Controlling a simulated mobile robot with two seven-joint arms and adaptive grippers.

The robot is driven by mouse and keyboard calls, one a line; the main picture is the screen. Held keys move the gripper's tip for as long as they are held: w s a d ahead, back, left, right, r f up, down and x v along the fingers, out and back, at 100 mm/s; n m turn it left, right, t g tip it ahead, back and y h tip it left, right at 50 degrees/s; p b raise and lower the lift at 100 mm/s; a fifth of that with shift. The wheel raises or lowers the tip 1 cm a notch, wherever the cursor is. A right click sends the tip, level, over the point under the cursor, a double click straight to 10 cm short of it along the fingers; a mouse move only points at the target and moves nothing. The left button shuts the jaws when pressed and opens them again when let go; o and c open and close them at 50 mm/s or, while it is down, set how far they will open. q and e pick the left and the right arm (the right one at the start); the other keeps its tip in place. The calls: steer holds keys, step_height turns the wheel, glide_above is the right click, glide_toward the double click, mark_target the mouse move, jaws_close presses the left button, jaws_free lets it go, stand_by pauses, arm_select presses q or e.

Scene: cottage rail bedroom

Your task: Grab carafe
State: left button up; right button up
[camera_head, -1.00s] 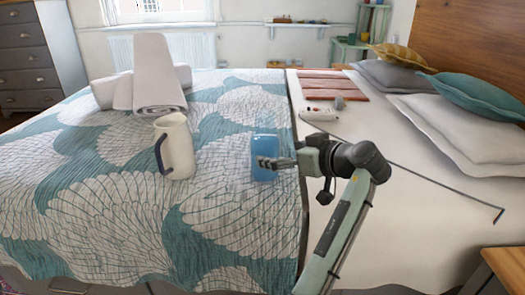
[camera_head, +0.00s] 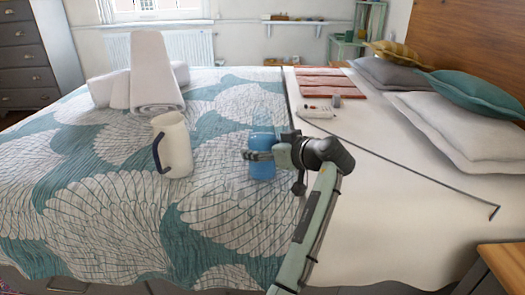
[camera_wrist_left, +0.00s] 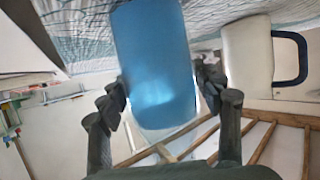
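A blue, bottle-like container (camera_head: 264,172), which I take as the carafe, stands upright on the patterned bedspread in the head view. It also fills the middle of the left wrist view (camera_wrist_left: 155,60). My left gripper (camera_head: 250,155) is at its near side, with one finger on each side of it in the wrist view. The fingers (camera_wrist_left: 160,88) are spread about as wide as it; I cannot tell whether both touch. A cream jug (camera_head: 176,145) with a dark blue handle stands to its left and also shows in the wrist view (camera_wrist_left: 247,55). My right gripper is out of view.
White rolled towels (camera_head: 152,80) lie behind the jug. Reddish-brown slats (camera_head: 325,82) and small items lie on the white sheet, with pillows (camera_head: 460,125) at right. A bedside table (camera_head: 505,265) is at lower right. The bedspread's front is clear.

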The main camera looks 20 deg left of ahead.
arm_select(q)
steer(key=c, duration=0.9)
steer(key=shift+r, duration=0.1)
steer(key=shift+c, duration=1)
steer(key=shift+r, duration=0.15)
